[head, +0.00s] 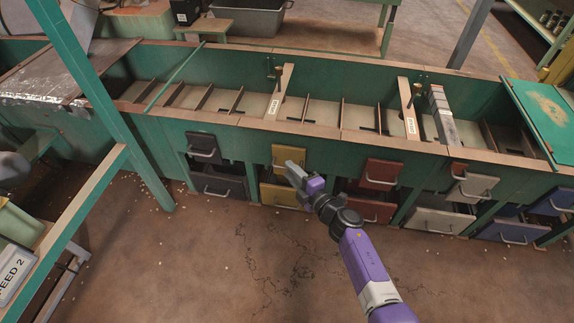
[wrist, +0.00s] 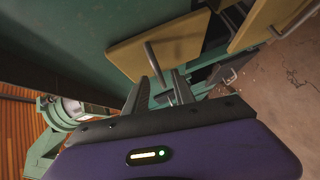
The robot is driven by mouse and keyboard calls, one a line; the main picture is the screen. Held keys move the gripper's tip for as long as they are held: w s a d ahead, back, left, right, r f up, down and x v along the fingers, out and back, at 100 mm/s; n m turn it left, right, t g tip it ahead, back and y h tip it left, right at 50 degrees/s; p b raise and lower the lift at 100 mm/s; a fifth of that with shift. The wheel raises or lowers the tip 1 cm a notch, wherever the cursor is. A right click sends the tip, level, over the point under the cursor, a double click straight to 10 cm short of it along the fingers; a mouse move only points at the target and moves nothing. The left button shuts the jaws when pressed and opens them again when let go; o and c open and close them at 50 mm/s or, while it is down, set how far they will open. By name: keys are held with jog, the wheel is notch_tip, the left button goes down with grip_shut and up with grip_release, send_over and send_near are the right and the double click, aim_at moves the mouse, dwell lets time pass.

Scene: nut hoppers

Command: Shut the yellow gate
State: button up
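The yellow gate (head: 286,154) is a flat panel on the front of the green hopper bench. In the wrist view the yellow panel (wrist: 178,44) fills the upper middle, with a grey bar handle (wrist: 154,62) standing off it. My gripper (head: 290,170) is just in front of the yellow gate and covers part of it. In the wrist view my gripper's fingers (wrist: 160,92) are apart, and the handle's near end reaches into the space between them. I cannot tell whether they touch it.
A yellow drawer (head: 279,194) is below the gate and also shows in the wrist view (wrist: 268,22). Dark grey (head: 204,147), red (head: 381,172) and white (head: 474,187) gates stand along the bench. A green post (head: 112,122) rises at left. The floor in front is mostly clear.

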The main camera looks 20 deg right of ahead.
jog(key=shift+p+v, duration=0.75)
jog(key=shift+v, duration=1.65)
jog(key=shift+a+f, duration=0.1)
jog(key=shift+f, duration=0.1)
jog(key=s+d+r+m+t+h, duration=0.2)
jog(key=s+r+m, duration=0.3)
jog(key=r, duration=0.4)
jog(key=s+a+r+m+g, duration=0.1)
jog(key=s+a+r+m, duration=0.25)
jog(key=s, duration=0.85)
jog(key=s+a+r+m+g, duration=0.15)
jog(key=s+r+m, duration=0.35)
jog(key=s, duration=0.8)
jog(key=s+a+r+m+g, duration=0.1)
jog(key=s+a+r+m, duration=0.3)
jog(key=s, duration=0.8)
notch_tip(320, 180, up, 32)
jog(key=p, duration=3.1)
jog(key=shift+s+d+m+h+p, duration=0.3)
jog(key=shift+d+m, duration=0.05)
jog(key=shift+d, duration=0.05)
